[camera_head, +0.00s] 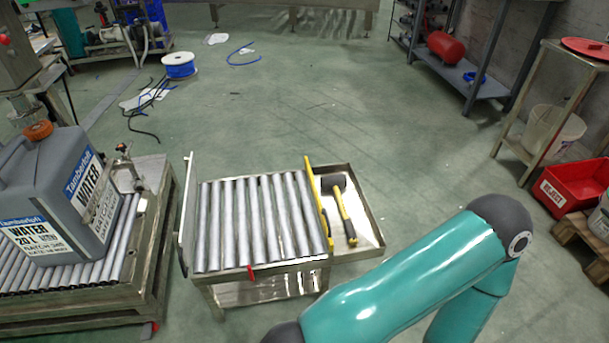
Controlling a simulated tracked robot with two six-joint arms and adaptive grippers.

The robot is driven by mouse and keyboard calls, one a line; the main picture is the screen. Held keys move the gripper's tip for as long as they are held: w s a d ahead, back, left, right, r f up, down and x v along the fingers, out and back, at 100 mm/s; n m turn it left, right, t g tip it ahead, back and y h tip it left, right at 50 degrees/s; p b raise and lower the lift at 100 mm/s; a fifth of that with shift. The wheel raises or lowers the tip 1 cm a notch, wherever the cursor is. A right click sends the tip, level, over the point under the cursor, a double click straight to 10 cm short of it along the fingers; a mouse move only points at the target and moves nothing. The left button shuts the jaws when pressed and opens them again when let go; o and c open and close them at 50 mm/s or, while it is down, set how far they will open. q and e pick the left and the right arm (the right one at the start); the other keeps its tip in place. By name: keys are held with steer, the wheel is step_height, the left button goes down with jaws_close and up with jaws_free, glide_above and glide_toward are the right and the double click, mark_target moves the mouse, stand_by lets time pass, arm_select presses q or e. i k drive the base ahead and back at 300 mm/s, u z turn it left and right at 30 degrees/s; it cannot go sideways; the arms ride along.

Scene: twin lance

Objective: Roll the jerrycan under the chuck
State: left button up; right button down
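The jerrycan (58,196) is grey with an orange cap and "WATER 20 L" labels. It stands upright on the left roller conveyor (105,272). My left gripper is also not in view.
A tray with a hammer (341,205) adjoins the roller table's right side. A small clamp-like fitting (124,165) sits at the left conveyor's end. A blue cable spool (180,66) and loose cables lie on the floor. A red reject bin (572,187) stands right. The middle floor is clear.

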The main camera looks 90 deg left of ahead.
mark_target(48, 184)
steer(key=z, duration=0.45)
steer(key=i, duration=0.25)
steer(key=u, duration=3.05)
steer(key=i, duration=0.35)
steer(key=u, duration=2.2)
